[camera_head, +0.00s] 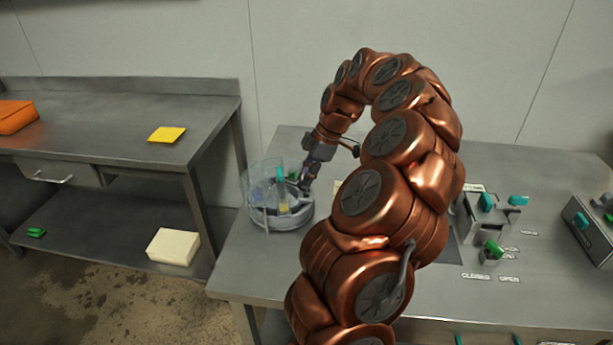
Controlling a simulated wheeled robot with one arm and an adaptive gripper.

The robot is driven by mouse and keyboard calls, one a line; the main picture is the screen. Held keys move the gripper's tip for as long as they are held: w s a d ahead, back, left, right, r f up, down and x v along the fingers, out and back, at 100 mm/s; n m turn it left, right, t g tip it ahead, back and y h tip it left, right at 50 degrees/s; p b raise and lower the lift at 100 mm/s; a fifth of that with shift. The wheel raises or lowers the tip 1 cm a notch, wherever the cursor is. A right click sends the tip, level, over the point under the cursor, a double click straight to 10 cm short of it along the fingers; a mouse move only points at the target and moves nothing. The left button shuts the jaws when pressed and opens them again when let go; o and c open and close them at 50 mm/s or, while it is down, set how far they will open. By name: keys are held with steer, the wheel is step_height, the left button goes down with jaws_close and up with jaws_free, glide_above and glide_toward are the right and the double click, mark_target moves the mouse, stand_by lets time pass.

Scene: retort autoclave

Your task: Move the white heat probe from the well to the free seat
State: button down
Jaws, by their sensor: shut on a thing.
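A round grey vessel with a clear wall (257,217) stands at the left end of the steel bench and has divided compartments inside. A slim piece with a teal top and a yellowish lower part (282,193) stands upright in it, and a small green piece shows behind. My gripper (303,184) is at the vessel's right inner side, pointing down and left. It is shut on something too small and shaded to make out. I cannot pick out the white heat probe, nor tell which compartment is the well or the free seat.
The bench (260,262) is clear in front of the vessel. A panel with teal and green handles (487,215) and a grey box (590,228) stand to the right. A side table at left holds a yellow pad (167,134) and an orange block (15,116). My arm hides the bench's middle.

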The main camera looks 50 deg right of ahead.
steer(key=shift+f+b, duration=0.75)
steer(key=shift+f, duration=0.2)
stand_by(0.4)
steer(key=shift+f+b, duration=0.7)
steer(key=shift+b, duration=0.6)
stand_by(1.3)
steer(key=c, duration=0.9)
jaws_free()
steer(key=shift+c, duration=0.2)
steer(key=o, duration=0.4)
steer(key=shift+r, duration=0.1)
steer(key=shift+r+p, duration=0.85)
steer(key=shift+r, duration=2.6)
